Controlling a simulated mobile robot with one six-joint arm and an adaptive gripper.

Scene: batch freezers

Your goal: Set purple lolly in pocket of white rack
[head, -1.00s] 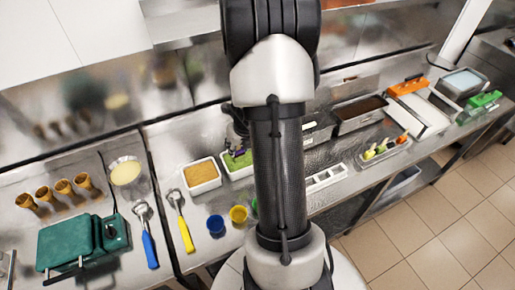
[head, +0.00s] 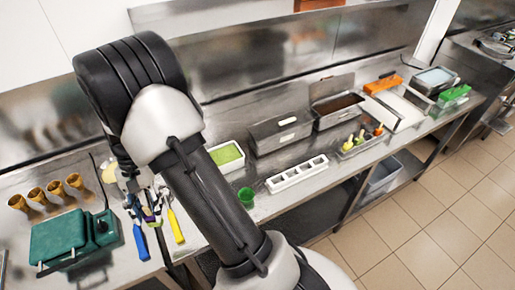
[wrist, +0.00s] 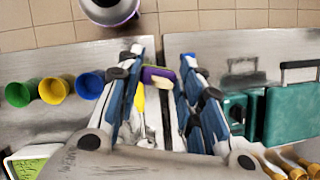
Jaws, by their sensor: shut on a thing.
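The purple lolly (wrist: 158,76) is pinched between the fingertips of my gripper (wrist: 162,68) in the wrist view. In the head view my gripper (head: 148,208) hangs over the counter at left, above the blue and yellow scoops, with the small purple lolly (head: 150,214) at its tips. The fingers hide part of the lolly. The white rack (head: 297,175), a long block with several square pockets, lies on the counter right of my arm, well apart from my gripper. Its pockets look empty.
A green waffle iron (head: 75,240) and several cones (head: 55,188) stand at left. A small tray with colourful items (head: 361,143) stands right of the rack.

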